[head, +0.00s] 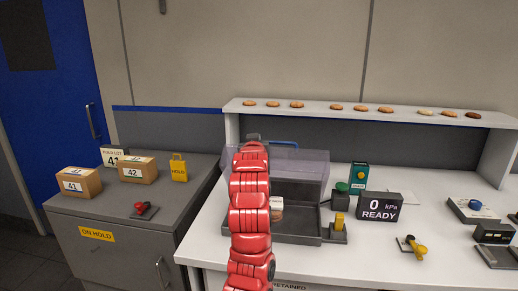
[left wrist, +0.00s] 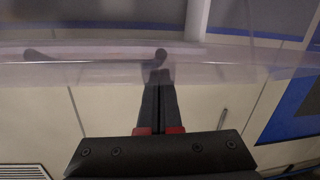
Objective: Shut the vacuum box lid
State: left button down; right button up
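The vacuum box has a dark base (head: 300,239) on the white bench and a clear, purple-tinted lid (head: 308,170). The lid appears raised at the back of the base, with a blue handle bar (head: 284,143) along its top edge. My red left arm covers the left part of the box. My left gripper (head: 253,138) is at the lid's top edge, near the handle's left end. In the left wrist view, my left gripper (left wrist: 160,75) has its fingers together, close to one end of the handle bar (left wrist: 95,58); no grip on it is clear. My right gripper is not in view.
A green button (head: 342,187) and a "0 kPa READY" display (head: 374,206) stand right of the box. A shelf (head: 380,112) with several biscuits runs behind. A grey cabinet (head: 120,215) stands left.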

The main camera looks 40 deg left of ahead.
pick_arm(q)
jog(key=s+d+f+n+t+y+b, duration=0.1)
jog(key=s+d+f+t+y+b, duration=0.4)
jog(key=s+f+b, duration=0.3)
jog(key=shift+s+d+f+t+b, duration=0.2)
jog(key=shift+f+t+b, duration=0.3)
jog(key=shift+f+b, duration=1.3)
jog(key=shift+a+f, duration=0.1)
jog(key=shift+f, duration=0.05)
